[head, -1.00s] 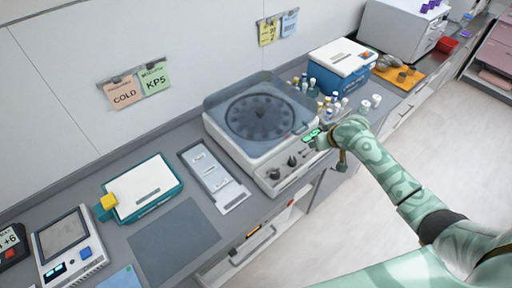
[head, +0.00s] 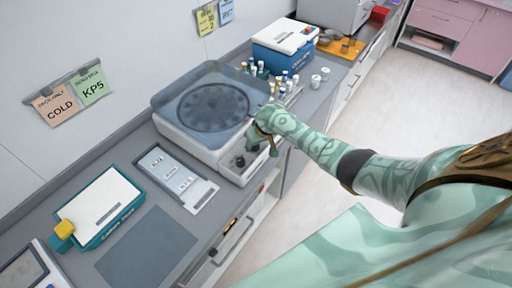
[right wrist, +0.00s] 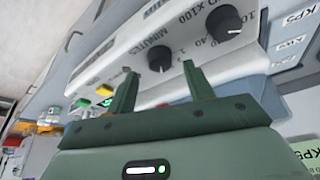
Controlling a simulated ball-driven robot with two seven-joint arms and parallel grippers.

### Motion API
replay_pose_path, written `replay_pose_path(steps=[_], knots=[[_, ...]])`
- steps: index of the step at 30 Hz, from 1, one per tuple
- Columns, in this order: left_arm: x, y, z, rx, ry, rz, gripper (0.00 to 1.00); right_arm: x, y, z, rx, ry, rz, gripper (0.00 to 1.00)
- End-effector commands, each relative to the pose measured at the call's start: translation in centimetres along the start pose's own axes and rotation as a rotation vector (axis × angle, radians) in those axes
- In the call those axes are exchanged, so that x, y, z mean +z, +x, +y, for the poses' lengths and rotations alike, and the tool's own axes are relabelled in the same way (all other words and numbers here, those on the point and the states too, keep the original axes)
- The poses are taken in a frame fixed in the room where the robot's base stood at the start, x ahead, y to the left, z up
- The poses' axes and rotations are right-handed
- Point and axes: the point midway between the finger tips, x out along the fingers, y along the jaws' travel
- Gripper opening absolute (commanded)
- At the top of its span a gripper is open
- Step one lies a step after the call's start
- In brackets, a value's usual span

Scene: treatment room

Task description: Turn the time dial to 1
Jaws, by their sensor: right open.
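The centrifuge (head: 205,140) stands on the counter with its lid down, its dials on the sloped front panel. In the right wrist view, the time dial (right wrist: 160,60) is a small black knob beside the word MINUTES. Its pointer setting is too small to read. My right gripper (right wrist: 160,70) is open, its two green fingers on either side of the time dial, with no clear contact. A second black dial (right wrist: 224,22) sits to the right, near "x100". In the head view my right gripper (head: 262,137) covers part of the panel. My left gripper is not in view.
Several small vials (head: 283,80) and a blue box (head: 285,42) stand behind the centrifuge. A grey tray (head: 178,178) lies to its left. The floor at right is clear.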

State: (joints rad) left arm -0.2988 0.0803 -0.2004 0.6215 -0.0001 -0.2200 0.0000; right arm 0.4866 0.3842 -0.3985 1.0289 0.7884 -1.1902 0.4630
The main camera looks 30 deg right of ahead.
Motion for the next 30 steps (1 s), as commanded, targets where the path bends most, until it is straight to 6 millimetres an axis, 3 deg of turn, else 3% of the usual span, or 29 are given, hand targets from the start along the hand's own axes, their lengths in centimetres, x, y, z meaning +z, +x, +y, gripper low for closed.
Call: replay_pose_path(steps=[1, 6, 16, 21, 30], knots=[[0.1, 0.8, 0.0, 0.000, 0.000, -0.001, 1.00, 0.1, 1.2, 0.0, 0.001, 0.001, -0.001, 0.52], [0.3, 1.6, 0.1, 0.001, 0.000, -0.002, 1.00, 0.0, 2.6, 0.0, 0.000, 0.001, 0.001, 0.52], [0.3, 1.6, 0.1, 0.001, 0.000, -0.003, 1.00, -0.1, 2.8, 0.0, 0.000, 0.000, 0.001, 0.52], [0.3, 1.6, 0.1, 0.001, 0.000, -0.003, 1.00, -0.1, 2.8, 0.0, 0.000, 0.000, 0.001, 0.08], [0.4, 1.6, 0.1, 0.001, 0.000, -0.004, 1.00, 0.0, 2.8, 0.1, -0.008, -0.018, 0.001, 0.08]])
